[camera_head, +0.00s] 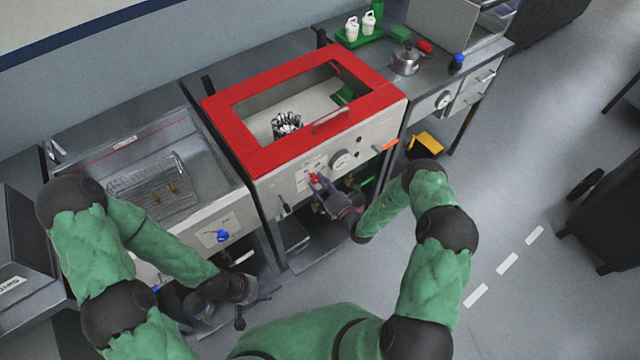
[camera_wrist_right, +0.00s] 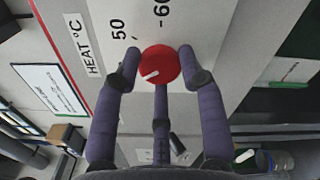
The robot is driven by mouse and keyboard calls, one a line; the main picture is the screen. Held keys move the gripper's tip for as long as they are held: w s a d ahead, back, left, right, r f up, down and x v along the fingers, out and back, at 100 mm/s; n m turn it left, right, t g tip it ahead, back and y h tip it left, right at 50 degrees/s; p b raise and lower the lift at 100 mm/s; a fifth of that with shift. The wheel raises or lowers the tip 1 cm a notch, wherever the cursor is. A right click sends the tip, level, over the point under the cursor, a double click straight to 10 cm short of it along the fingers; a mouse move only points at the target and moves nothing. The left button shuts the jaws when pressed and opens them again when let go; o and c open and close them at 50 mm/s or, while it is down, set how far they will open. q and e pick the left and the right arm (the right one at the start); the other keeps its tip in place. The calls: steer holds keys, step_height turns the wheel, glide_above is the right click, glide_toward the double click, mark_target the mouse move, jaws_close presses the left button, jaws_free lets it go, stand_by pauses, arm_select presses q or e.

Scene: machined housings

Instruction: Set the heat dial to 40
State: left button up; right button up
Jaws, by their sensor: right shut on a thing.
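The red heat dial (camera_wrist_right: 160,65) is on the pale panel with "HEAT °C" printed beside it. Its white pointer mark points left and slightly down in the right wrist view, away from the visible "50" and "60". No 40 shows; fingers cover part of the scale. My right gripper (camera_wrist_right: 158,58) is shut on the dial, with fingers on both sides of it. In the head view, the dial (camera_head: 314,177) is on the front of the red-framed machine, with my right gripper (camera_head: 318,187) at it. My left gripper (camera_head: 254,310) is empty, its fingers apart, low before the left-hand unit.
The red-framed lid (camera_head: 240,135) has a window and handle. A grey dial (camera_head: 341,159) is right of the heat dial. A wire basket (camera_head: 160,188) lies in the left unit, with a blue knob (camera_head: 221,236) on its front. Open floor lies to the right.

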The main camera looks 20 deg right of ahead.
steer(key=shift+m, duration=0.4)
steer(key=o, duration=1.1)
steer(key=shift+o, duration=0.2)
steer(key=v, duration=1.2)
